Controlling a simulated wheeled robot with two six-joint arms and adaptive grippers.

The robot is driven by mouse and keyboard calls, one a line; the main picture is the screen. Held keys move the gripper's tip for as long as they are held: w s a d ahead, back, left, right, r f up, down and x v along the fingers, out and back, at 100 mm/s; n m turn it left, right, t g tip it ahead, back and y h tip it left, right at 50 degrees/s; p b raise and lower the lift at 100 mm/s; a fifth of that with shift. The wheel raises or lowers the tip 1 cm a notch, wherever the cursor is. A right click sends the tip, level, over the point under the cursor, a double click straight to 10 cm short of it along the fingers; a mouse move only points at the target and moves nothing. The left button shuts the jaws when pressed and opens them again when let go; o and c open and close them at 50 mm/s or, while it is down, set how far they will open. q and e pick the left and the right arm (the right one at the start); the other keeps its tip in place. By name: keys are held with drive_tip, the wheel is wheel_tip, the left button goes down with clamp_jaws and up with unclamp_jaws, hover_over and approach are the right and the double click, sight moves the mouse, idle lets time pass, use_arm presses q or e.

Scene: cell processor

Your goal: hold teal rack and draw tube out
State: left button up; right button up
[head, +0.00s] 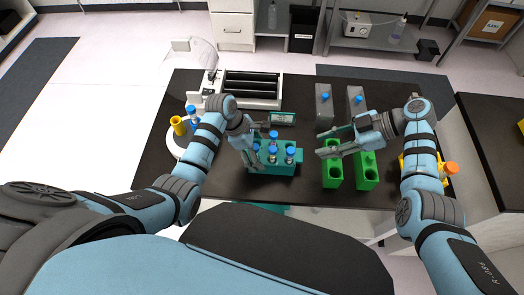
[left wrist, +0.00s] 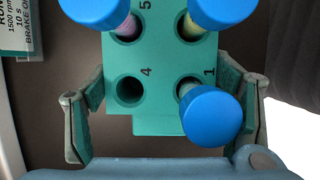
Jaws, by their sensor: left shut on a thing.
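The teal rack (head: 262,169) stands on the dark table and holds several blue-capped tubes. It fills the middle of the left wrist view (left wrist: 150,62). There a blue-capped tube (left wrist: 212,116) leans in the hole marked 1, and the hole marked 4 (left wrist: 130,90) is empty. Two more blue caps (left wrist: 95,10) show at the top edge, cut off. My left gripper (head: 250,155) is shut on the rack, with one finger against each side. My right gripper (head: 327,141) is open and empty, right of the teal rack, above the green racks.
Two green racks (head: 366,172) stand right of the teal rack, with two grey racks (head: 324,108) behind. A white device with black rollers (head: 252,88) stands at the back left. A round white holder (head: 174,141) with tubes is left. An orange-capped item (head: 451,168) is far right.

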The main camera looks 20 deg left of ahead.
use_arm(q)
drive_tip(key=shift+s+f, duration=0.1)
drive_tip(key=shift+f, duration=0.05)
drive_tip(key=o, duration=1.7)
drive_tip(key=shift+c, duration=0.2)
drive_tip(key=shift+o, duration=1.2)
